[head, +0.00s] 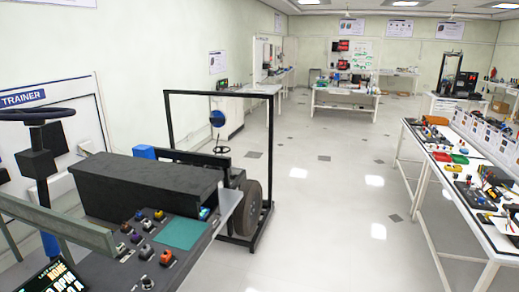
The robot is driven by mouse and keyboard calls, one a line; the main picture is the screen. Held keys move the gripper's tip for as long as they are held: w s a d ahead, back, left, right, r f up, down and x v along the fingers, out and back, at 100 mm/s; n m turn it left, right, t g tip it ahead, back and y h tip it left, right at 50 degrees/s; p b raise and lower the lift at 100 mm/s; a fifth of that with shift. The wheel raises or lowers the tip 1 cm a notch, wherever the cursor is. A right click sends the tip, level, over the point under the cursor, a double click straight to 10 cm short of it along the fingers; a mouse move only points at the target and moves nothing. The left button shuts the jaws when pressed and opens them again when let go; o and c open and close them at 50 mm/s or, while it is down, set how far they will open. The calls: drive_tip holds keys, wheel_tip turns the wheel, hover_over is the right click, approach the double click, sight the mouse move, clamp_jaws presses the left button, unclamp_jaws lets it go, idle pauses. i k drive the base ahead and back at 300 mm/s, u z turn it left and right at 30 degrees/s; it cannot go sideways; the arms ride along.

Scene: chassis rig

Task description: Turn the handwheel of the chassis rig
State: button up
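A chassis rig with a tall black frame (166,125) stands left of centre, with a dark tyre (249,208) low on its right side. A dark steering-type wheel (38,115) sits on a column at the far left, by a panel marked "TRAINER". A small dark ring (222,150) shows inside the frame's opening below a blue disc (217,118); I cannot tell whether it belongs to the rig or stands behind it. Which of these wheels is the handwheel is not clear. My gripper is not in view.
A console with coloured knobs (159,215) and a green pad (181,232) fills the near left, beside a long dark box (140,185). A white bench (424,165) with small parts runs along the right. The pale floor (320,215) between is clear.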

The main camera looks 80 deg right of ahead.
sight(222, 148)
drive_tip(key=z, duration=2.25)
